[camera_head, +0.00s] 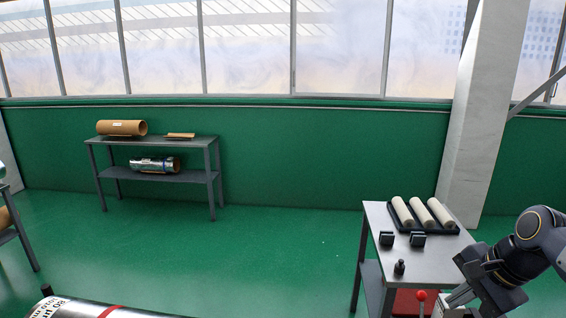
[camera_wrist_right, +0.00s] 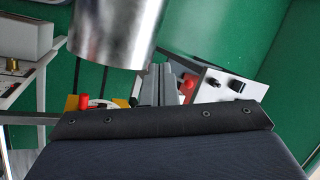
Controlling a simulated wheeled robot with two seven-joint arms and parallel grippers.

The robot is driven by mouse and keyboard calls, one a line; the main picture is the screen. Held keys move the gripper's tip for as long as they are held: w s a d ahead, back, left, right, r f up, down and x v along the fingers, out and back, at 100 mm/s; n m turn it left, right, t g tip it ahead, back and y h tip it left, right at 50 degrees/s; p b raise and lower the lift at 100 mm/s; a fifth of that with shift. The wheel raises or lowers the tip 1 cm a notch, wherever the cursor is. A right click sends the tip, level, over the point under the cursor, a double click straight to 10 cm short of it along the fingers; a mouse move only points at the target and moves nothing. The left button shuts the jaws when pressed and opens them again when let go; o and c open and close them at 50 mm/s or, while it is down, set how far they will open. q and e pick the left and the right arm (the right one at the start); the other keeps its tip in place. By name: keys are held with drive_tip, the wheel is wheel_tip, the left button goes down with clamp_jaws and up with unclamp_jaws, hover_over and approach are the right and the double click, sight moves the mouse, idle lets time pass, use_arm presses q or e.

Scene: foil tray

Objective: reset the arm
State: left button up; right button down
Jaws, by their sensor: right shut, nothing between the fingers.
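My right arm comes in at the right edge of the head view. Its gripper (camera_head: 458,300) points down and to the left, beside the right end of the grey table (camera_head: 375,217), and holds nothing. In the right wrist view the grey fingers (camera_wrist_right: 165,85) are together and empty, beyond the dark gripper body. My left arm and gripper are not in view.
A large foil roll (camera_head: 75,308) lies at the bottom left, cut off by the frame; a shiny cylinder (camera_wrist_right: 115,30) hangs into the wrist view. A tray (camera_head: 455,231) with three pale rolls is on the grey table. A shelf (camera_head: 165,141) stands far left. Green floor between is clear.

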drive_tip(key=s+a+f+n, duration=0.5)
drive_tip(key=s+a+n, duration=0.1)
drive_tip(key=s, duration=0.3)
drive_tip(key=s+a+f+n+t+y+b, duration=0.1)
drive_tip(key=s+a+f+n, duration=0.4)
drive_tip(key=s, duration=0.4)
drive_tip(key=shift+s+a+f+n, duration=0.3)
drive_tip(key=shift+s+a+n, duration=0.15)
drive_tip(key=shift+n, duration=0.35)
